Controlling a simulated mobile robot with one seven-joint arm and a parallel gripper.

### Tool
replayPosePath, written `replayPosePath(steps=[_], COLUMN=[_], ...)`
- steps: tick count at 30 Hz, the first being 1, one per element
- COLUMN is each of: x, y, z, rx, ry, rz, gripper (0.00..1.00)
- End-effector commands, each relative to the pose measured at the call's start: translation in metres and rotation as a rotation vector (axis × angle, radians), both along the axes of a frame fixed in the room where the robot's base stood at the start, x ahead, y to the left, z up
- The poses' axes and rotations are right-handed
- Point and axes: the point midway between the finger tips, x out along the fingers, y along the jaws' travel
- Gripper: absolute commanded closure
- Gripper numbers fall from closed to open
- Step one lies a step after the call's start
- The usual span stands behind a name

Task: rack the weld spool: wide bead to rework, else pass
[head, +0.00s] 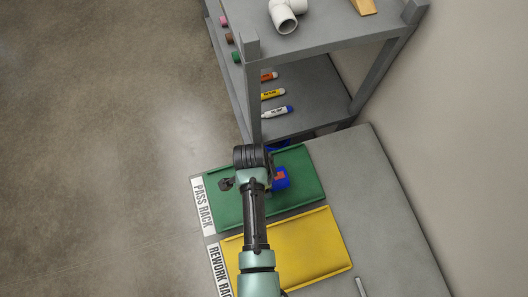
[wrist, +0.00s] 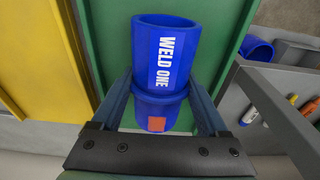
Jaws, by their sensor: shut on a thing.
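The weld spool is a blue pipe piece (head: 281,183) with white "WELD ONE" lettering and an orange-red square; it also fills the middle of the wrist view (wrist: 165,55). A raised blue band crosses it between my fingers; I cannot tell clearly how wide the bead is. My gripper (wrist: 162,92) is shut on the spool, one finger on each side. In the head view my gripper (head: 266,180) is over the green pass rack (head: 305,190), partly hidden by my arm. Whether the spool touches the rack is unclear. The yellow rework rack (head: 325,245) is empty where visible.
A grey shelf cart (head: 310,50) stands beyond the racks, with markers (head: 275,112) on its lower shelf and a white pipe fitting (head: 285,18) on top. Another blue open-ended piece (wrist: 257,50) shows at right in the wrist view. A wall is at right.

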Motion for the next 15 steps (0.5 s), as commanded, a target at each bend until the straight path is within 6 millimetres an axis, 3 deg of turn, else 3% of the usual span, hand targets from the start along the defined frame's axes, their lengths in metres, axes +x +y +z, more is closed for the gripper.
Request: replayPosePath(steps=[14,15], x=[0.0005,0.0004], y=[0.0000,0.0000], z=[-0.0019,-0.0019], rx=[0.000,0.000], ry=[-0.001,-0.001], rz=[0.000,0.000], gripper=[0.86,0.19])
